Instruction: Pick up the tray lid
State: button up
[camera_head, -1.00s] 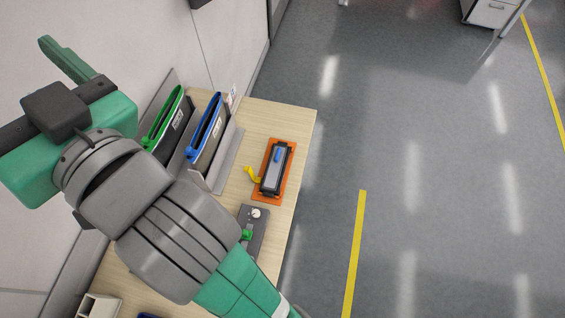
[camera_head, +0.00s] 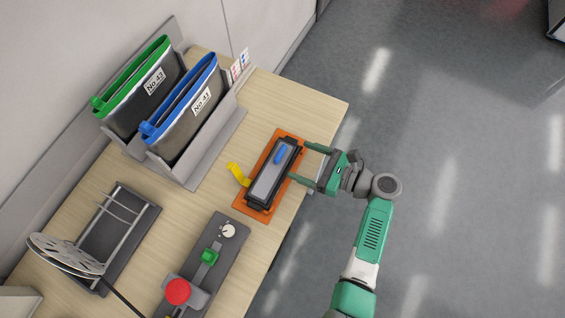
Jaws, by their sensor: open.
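The tray lid (camera_head: 265,184) looks like a grey panel in a black frame with a blue handle (camera_head: 280,153) near its far end. It lies on an orange base (camera_head: 245,203) near the table's right edge. A yellow lever (camera_head: 238,175) sticks out on the left of the base. I cannot tell whether the fingertips touch the lid's frame.
Pouches with green (camera_head: 138,72) and blue (camera_head: 185,95) tops stand in a grey rack (camera_head: 207,158). A control box (camera_head: 228,251) with a red button (camera_head: 177,291) sits in front. A wire stand (camera_head: 118,226) is at left. The table's far right corner is clear.

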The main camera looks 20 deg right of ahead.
aim_at(283, 154)
jog(key=b+x, duration=0.1)
jog(key=x, duration=0.5)
jog(key=shift+w+a+f, duration=0.2)
jog(key=shift+a+f, duration=0.05)
jog(key=shift+a, duration=0.1)
jog(key=shift+w+a, duration=0.2)
jog(key=shift+w, duration=0.15)
jog(key=shift+c, duration=0.4)
jog(key=c, duration=1)
